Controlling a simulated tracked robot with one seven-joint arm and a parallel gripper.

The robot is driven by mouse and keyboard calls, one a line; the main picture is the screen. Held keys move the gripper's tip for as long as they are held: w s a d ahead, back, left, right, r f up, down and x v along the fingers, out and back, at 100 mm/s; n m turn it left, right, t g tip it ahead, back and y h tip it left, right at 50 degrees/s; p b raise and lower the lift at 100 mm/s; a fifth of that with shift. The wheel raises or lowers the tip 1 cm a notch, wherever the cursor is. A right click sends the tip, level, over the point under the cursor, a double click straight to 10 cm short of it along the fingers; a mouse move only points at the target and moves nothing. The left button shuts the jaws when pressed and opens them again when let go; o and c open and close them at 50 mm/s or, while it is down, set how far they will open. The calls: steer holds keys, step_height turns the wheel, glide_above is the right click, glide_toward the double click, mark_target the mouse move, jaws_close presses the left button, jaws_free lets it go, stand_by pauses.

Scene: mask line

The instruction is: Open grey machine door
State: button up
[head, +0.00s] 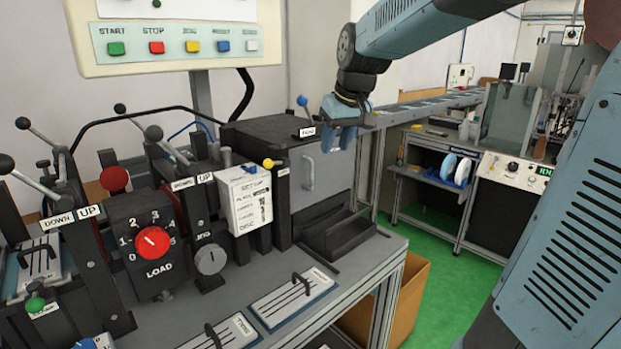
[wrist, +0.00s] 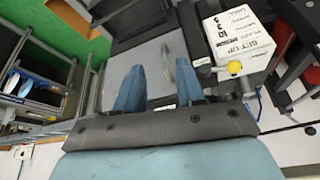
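The grey machine door (head: 328,168) is the flat light-grey front of a dark box-shaped machine (head: 275,130) and appears closed. A curved vertical handle (head: 308,173) sits near its left side in the head view. My gripper (head: 340,138) is above and in front of the door's upper part, higher than the handle. In the wrist view my gripper (wrist: 159,64) has its two blue fingers apart with nothing held. The door (wrist: 148,58) shows between and beyond them. The handle (wrist: 168,62) appears between the fingers, nearer the right one; I cannot tell the depth gap.
A blue-knobbed lever (head: 303,103) stands up beside my gripper on the machine's top. A white box with a yellow knob (head: 245,195) is left of the door. A black open tray (head: 342,235) lies below it. Levers and the red LOAD dial (head: 153,242) crowd the left.

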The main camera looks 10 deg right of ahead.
glide_toward(312, 186)
steer(key=shift+n, duration=0.4)
steer(key=x, duration=0.2)
steer(key=w+x, duration=0.1)
steer(key=x, duration=0.5)
steer(key=shift+w+a+r, duration=0.1)
steer(key=shift+w+r, duration=0.15)
steer(key=shift+r, duration=0.05)
jaws_close()
